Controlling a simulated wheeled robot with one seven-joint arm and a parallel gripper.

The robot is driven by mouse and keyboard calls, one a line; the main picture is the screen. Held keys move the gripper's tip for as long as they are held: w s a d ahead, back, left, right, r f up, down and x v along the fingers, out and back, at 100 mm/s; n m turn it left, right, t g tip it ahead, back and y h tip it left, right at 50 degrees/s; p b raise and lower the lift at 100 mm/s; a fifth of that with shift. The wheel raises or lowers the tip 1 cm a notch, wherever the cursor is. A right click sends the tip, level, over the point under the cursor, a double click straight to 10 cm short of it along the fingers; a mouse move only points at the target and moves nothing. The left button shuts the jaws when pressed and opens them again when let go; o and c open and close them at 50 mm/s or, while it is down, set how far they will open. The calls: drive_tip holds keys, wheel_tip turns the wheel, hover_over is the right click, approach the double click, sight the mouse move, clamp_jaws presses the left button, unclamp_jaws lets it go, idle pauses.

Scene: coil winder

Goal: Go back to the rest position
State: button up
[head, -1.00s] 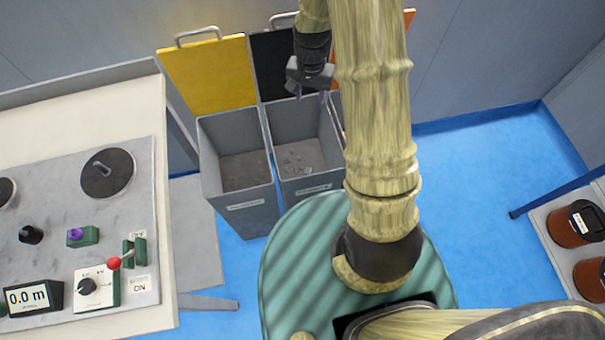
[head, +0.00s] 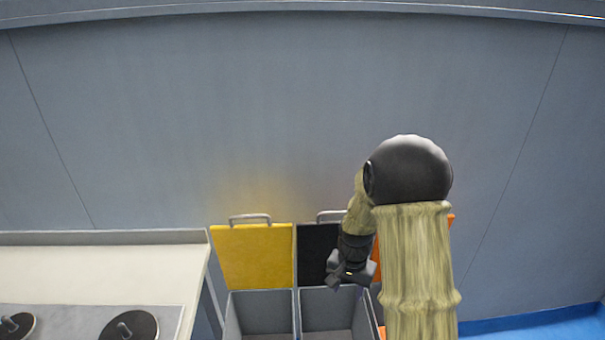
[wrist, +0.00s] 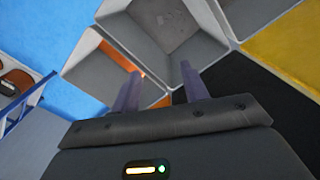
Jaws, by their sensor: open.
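My gripper (head: 350,277) is raised in front of the black bin lid, above the bins, at the end of my bent arm. In the wrist view its two purple-grey fingers (wrist: 160,92) stand apart with nothing between them. The fingers point toward the bins below. In the head view the fingertips are small and hard to make out.
A yellow lid (head: 253,257) and a black lid (head: 311,252) stand open behind two grey bins (head: 262,312). An orange lid is mostly hidden behind my arm. A workbench (head: 105,265) with dark discs (head: 128,328) stands at left. Blue floor (head: 535,325) shows at right.

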drive_tip(key=s+r+n+t, duration=0.3)
drive_tip(key=s+r+n, duration=0.3)
drive_tip(key=s+r, duration=0.65)
drive_tip(key=w+p+v, duration=0.1)
drive_tip(key=p+v, duration=1)
drive_tip(key=p, duration=0.1)
drive_tip(key=shift+c, duration=1)
